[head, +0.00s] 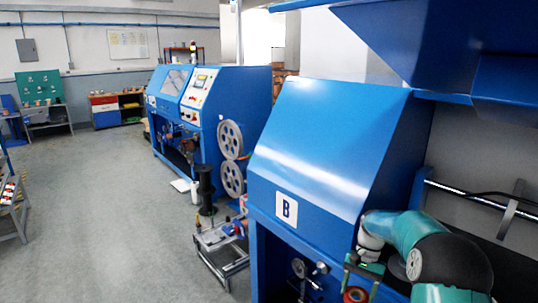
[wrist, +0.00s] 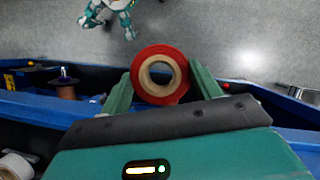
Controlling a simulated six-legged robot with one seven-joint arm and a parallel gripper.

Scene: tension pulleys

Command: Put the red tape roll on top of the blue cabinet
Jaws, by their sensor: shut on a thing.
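The red tape roll (wrist: 161,96) sits between the two green fingers of my gripper (wrist: 162,76) in the wrist view, its pale core and open hole facing the camera. My gripper is shut on it. In the head view the roll (head: 355,295) shows at the bottom edge, partly cut off, under my gripper (head: 361,278). A blue cabinet (head: 317,140) with a sloped front and a "B" label stands just behind and left of my arm. The roll is in front of its lower part, below the level of its top.
A blue overhang (head: 440,40) hangs at the upper right. A metal rail (head: 480,196) runs right of the cabinet. Another blue machine (head: 235,105) with grey reels stands farther back. Grey floor (head: 100,200) is open at left. A spool (wrist: 66,90) shows left in the wrist view.

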